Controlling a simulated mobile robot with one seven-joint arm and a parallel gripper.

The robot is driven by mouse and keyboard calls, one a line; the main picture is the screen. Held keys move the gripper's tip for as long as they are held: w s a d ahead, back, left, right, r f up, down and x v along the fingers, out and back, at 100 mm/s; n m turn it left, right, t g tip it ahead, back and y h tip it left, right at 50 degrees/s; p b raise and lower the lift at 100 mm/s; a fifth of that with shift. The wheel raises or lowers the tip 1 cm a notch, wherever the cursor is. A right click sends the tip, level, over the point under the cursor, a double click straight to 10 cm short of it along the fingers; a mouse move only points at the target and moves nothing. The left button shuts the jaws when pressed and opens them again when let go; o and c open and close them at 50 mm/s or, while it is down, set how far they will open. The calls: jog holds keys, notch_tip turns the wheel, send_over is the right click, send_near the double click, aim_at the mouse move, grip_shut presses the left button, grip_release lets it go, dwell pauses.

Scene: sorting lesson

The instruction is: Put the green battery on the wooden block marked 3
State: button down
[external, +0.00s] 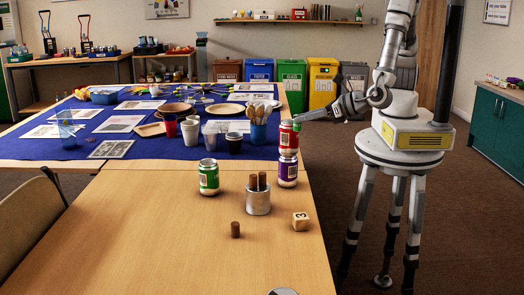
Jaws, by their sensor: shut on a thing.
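My gripper (301,118) reaches left from the arm at the right, beside the top of a red can (286,136). It is shut on a small green thing (297,125), which looks like the green battery; it is small and partly hidden, so its shape is unclear. The wooden block marked 3 (301,222) sits on the bare wooden table near its right edge, nearer the camera than my gripper. Its top looks clear.
The red can stands on a purple can (287,171). A green can (208,178), a metal cup (258,201) holding brown sticks and a short brown cylinder (235,230) stand near the block. A blue cloth (180,166) with cups and papers lies behind.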

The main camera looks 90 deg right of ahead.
jog(key=w+a+f+n+t+y+b, duration=0.1)
jog(key=w+a+f+n+y+b, duration=0.25)
jog(key=a+f+b, duration=0.35)
jog(key=p, duration=0.1)
send_over(301, 221)
jog(key=s+d, duration=0.2)
notch_tip(301, 221, down, 8)
jog(key=r, duration=0.1)
jog(key=shift+s+a+f+b, duration=0.1)
jog(key=shift+f+b, duration=0.05)
jog(key=shift+f, duration=1)
jog(key=shift+s+a+f+b, duration=0.1)
jog(key=shift+f+b, duration=0.05)
jog(key=shift+f, duration=0.95)
jog(key=shift+f, duration=0.1)
jog(key=c, duration=0.6)
grip_release()
